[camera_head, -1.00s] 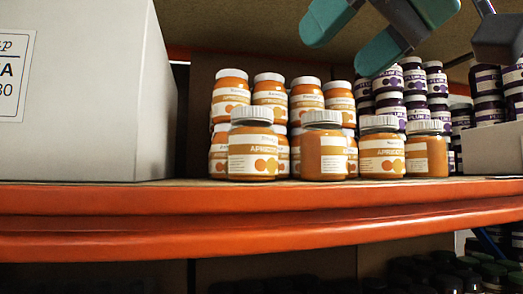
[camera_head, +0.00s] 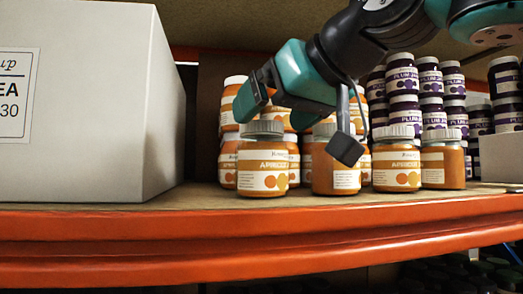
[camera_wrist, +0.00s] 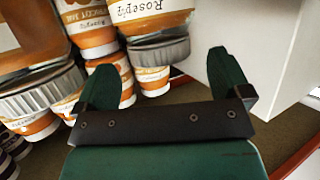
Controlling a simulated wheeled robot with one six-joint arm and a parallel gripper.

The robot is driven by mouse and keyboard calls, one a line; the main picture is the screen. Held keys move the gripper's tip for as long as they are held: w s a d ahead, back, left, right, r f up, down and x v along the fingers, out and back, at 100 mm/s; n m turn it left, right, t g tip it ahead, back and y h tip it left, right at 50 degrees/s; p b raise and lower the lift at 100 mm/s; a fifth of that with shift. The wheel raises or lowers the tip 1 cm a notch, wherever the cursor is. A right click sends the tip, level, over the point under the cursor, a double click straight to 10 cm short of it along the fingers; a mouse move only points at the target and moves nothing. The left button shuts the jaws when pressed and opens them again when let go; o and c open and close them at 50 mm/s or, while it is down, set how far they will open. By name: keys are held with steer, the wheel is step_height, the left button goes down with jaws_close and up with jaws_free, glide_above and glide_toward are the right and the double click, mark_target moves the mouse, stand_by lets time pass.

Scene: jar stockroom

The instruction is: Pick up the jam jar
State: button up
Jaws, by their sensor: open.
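Apricot jam jars with orange contents and white labels stand grouped on the shelf. The front-left jar (camera_head: 263,165) stands upright, its grey lid below my gripper (camera_head: 268,88). My gripper's teal fingers are open, above and in front of the jars, with nothing held. In the wrist view the jars appear upside down. There, a lidded jar (camera_wrist: 142,12) lies beyond the space between the two fingers of my gripper (camera_wrist: 166,72). A second front jar (camera_head: 335,170) stands to its right, partly hidden by my wrist. My arm hides several rear jars.
A large white box (camera_head: 95,110) stands left of the jars and shows close to one finger in the wrist view (camera_wrist: 265,40). Plum jars (camera_head: 433,95) are stacked at the right. The orange shelf edge (camera_head: 250,235) runs across the front. A low pale box (camera_head: 500,158) stands far right.

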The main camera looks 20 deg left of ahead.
steer(key=p+x, duration=0.1)
steer(key=x, duration=0.2)
steer(key=shift+w+a+f, duration=0.15)
steer(key=shift+a+f, duration=0.05)
steer(key=shift+a, duration=0.05)
steer(key=shift+c, duration=0.3)
steer(key=c, duration=1.4)
steer(key=shift+r, duration=0.1)
steer(key=shift+c, duration=0.6)
steer(key=shift+r, duration=0.15)
step_height(320, 180, up, 18)
steer(key=p, duration=0.6)
steer(key=shift+p, duration=0.35)
